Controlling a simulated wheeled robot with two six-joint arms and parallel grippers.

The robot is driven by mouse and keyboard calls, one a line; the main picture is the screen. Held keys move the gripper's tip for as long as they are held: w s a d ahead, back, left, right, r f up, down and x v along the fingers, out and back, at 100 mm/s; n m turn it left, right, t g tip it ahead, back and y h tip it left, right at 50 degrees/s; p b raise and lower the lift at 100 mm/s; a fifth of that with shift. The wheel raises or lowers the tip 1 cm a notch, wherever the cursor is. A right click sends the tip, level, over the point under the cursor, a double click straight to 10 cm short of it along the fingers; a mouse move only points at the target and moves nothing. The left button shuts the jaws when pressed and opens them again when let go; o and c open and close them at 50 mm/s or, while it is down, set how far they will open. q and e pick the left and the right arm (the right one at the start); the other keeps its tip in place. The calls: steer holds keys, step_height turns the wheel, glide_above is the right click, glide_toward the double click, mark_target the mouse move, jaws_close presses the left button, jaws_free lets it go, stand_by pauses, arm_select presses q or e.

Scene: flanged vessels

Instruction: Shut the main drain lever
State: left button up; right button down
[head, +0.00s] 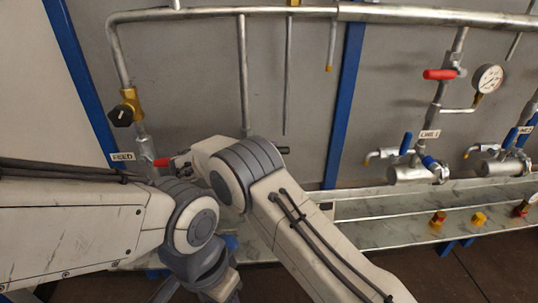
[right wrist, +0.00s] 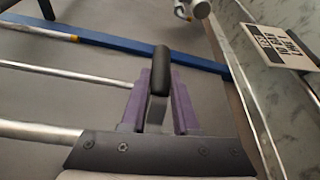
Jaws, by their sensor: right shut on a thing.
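In the right wrist view, my right gripper (right wrist: 159,98) has two purple fingers, one on each side of a lever with a rounded black grip (right wrist: 161,72). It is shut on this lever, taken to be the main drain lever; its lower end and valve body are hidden. In the head view, my right arm covers its own gripper. A short black end (head: 283,150) sticks out to the right of that arm; I cannot tell if it is the same lever. My left arm's wrist points down at the bottom, and its gripper is not in view.
A red handle (head: 162,162) lies close to my right arm, near the FEED label (head: 122,157). A black-knobbed brass valve (head: 124,111) is above. A red lever (head: 440,74), gauge (head: 488,78) and blue levers stand right. A label plate (right wrist: 284,46) is near my right gripper.

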steer(key=shift+r, duration=0.15)
stand_by(0.3)
steer(key=c, duration=0.7)
jaws_free()
steer(key=shift+o, duration=0.2)
steer(key=shift+r, duration=0.45)
step_height(320, 180, up, 3)
steer(key=shift+w+r+b, duration=0.1)
steer(key=shift+r+b, duration=0.05)
steer(key=shift+b, duration=0.3)
steer(key=s+d+r+b, duration=0.2)
steer(key=s+d+r, duration=0.4)
steer(key=d, duration=0.3)
steer(key=shift+s+d+r, duration=0.35)
steer(key=shift+s+r, duration=0.05)
steer(key=shift+s, duration=0.05)
